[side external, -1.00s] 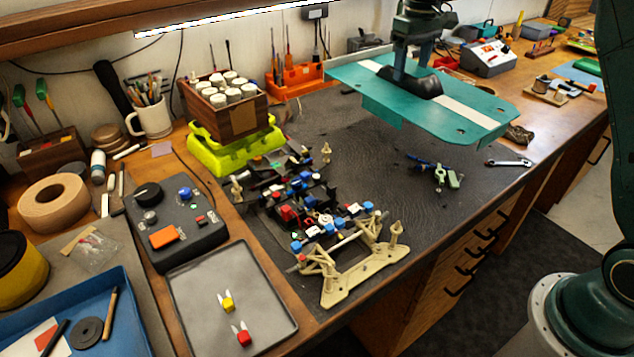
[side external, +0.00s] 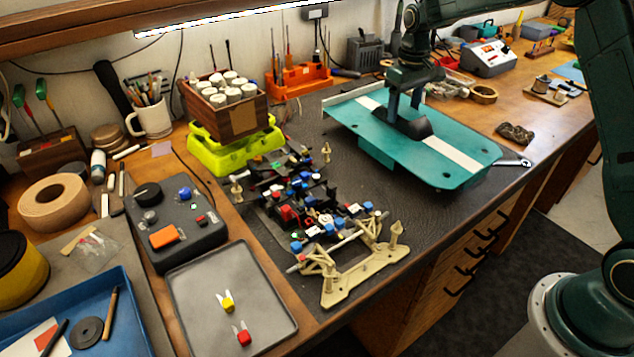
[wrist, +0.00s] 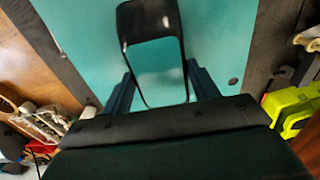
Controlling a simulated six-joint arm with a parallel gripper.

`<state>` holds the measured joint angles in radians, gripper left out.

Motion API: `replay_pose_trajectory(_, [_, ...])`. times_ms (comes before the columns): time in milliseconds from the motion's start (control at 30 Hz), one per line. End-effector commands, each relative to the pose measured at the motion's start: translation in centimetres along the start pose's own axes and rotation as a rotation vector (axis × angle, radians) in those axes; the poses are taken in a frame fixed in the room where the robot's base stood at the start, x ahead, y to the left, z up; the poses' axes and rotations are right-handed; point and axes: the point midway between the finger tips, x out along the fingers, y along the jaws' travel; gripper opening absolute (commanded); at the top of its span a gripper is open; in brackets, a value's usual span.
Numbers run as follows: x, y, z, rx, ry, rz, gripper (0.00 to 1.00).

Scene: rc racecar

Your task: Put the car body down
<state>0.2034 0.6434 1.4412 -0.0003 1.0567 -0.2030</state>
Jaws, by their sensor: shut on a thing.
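The car body (side external: 455,160) is a teal panel with a white stripe and a black cabin (side external: 412,127). It is level, low over the right part of the dark mat (side external: 330,135); I cannot tell whether it touches the mat. My gripper (side external: 404,108) is above it, shut on the cabin. In the wrist view the car body (wrist: 85,35) fills the middle, and the fingers of my gripper (wrist: 160,85) sit on either side of the black cabin frame. The car chassis (side external: 310,205), with blue, red and white parts, lies on the mat to the left.
A lime-green tray with a wooden box of rolls (side external: 225,110) stands behind the chassis. A wrench (side external: 513,161) and a dark crumpled item (side external: 515,133) lie right of the body. A grey tray (side external: 230,300) holds small yellow and red pieces. The bench's front edge is close.

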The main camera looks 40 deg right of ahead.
Motion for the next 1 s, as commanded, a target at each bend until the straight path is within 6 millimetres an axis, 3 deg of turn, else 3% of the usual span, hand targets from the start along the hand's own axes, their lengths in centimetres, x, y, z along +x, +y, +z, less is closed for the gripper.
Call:
replay_pose_trajectory(200, [2.3,0.0,0.0,0.000,-0.001,0.000,0.37])
replay_pose_trajectory(700, [2.9,0.0,0.0,0.000,-0.001,0.000,0.37])
replay_pose_trajectory(733, [2.9,0.0,0.0,0.000,-0.001,0.000,0.66])
replay_pose_trajectory(800, [2.9,0.0,0.0,0.000,-0.001,0.000,0.79])
replay_pose_trajectory(1000, [2.9,0.0,0.0,0.000,0.000,0.000,0.82])
